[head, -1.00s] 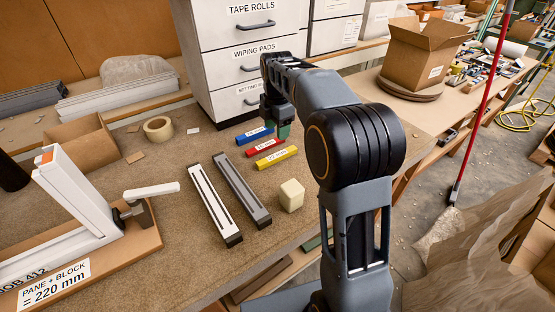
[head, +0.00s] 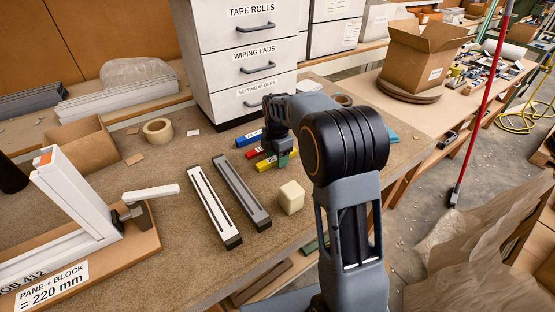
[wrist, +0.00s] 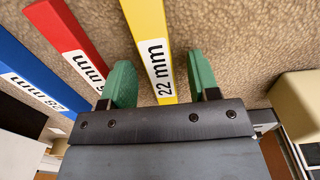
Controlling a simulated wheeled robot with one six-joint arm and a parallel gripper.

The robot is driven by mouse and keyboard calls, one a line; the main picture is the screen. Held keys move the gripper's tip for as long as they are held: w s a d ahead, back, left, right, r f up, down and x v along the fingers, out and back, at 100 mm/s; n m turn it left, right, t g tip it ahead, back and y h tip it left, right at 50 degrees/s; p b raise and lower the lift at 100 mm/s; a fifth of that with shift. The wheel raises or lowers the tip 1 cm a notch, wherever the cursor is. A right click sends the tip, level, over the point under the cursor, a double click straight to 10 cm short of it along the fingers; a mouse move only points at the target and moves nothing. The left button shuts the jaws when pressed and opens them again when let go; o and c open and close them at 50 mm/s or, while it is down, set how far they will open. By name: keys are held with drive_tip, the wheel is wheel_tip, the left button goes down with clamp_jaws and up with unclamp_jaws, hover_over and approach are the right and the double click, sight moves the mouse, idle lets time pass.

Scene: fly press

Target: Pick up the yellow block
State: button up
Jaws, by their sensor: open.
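The yellow block (wrist: 149,25), labelled "22 mm", runs between the two green fingertips of my gripper (wrist: 160,82) in the wrist view. The fingers are open, one on each side of it, with a wider gap on the right; I cannot tell whether they are level with it. In the head view the yellow block (head: 268,165) lies on the bench, partly hidden by my gripper (head: 284,158). The red block (wrist: 66,32) is left of the left finger, close to it. The blue block (wrist: 28,72) lies farther left.
A cream block (head: 291,197) stands on the bench nearby. Two slotted bars, one white (head: 213,205) and one grey (head: 242,190), lie left of it. A white drawer cabinet (head: 245,60) rises behind the blocks. A tape roll (head: 158,131) lies at the left.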

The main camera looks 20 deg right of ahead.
drive_tip(key=shift+c, duration=0.2)
clamp_jaws()
idle(0.4)
drive_tip(key=shift+r, duration=0.55)
wheel_tip(320, 180, up, 2)
drive_tip(key=shift+r, duration=0.2)
drive_tip(key=s+a+r+b, duration=0.1)
drive_tip(key=s+a+r, duration=0.2)
drive_tip(key=s+r, duration=0.6)
drive_tip(key=s, duration=0.4)
drive_tip(key=shift+s+a+r, duration=0.25)
drive_tip(key=shift+s+a, duration=0.05)
